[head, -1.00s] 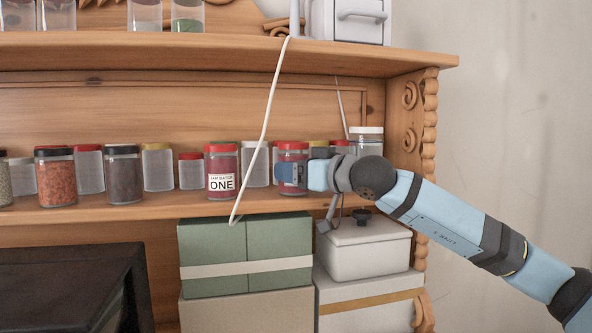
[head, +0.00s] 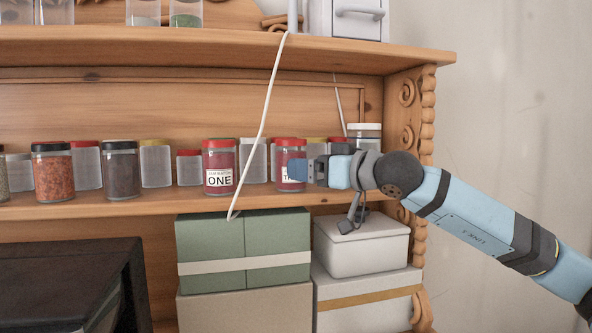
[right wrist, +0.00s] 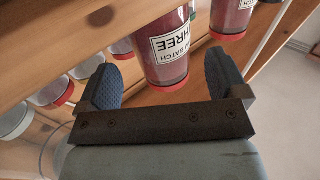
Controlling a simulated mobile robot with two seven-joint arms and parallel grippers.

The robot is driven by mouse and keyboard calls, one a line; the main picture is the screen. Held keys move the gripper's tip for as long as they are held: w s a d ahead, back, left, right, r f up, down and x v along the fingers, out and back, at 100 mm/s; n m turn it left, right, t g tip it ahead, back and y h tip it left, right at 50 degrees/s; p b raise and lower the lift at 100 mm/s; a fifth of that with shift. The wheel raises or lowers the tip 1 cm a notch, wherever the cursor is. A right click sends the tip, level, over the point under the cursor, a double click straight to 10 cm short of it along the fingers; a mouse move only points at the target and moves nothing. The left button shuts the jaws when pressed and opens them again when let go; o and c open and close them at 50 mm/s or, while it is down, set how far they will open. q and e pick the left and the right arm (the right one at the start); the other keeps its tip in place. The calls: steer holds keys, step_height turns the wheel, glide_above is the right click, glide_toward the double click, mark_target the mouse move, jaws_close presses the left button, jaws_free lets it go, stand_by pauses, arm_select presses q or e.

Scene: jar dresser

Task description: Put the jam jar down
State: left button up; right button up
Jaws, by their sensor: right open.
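A jam jar with red contents, a red lid and a white label (head: 289,160) stands upright on the middle shelf. Its label reads THREE in the right wrist view (right wrist: 165,45), where the jar appears upside down. My right gripper (head: 306,170) is open just right of this jar in the head view and overlaps part of its label. In the right wrist view the jar shows between the two spread fingers (right wrist: 163,72), with a gap on each side. A similar jar labelled ONE (head: 219,166) stands to its left. My left gripper is not in view.
Several other jars line the same shelf (head: 110,205), including a white-lidded one (head: 366,136) behind my right arm. Below are a green box (head: 243,240) and a white lidded container (head: 362,250). A white cord (head: 262,125) hangs in front of the shelf.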

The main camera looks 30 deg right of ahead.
steer(key=b+v, duration=0.1)
steer(key=v, duration=0.6)
steer(key=shift+s, duration=0.2)
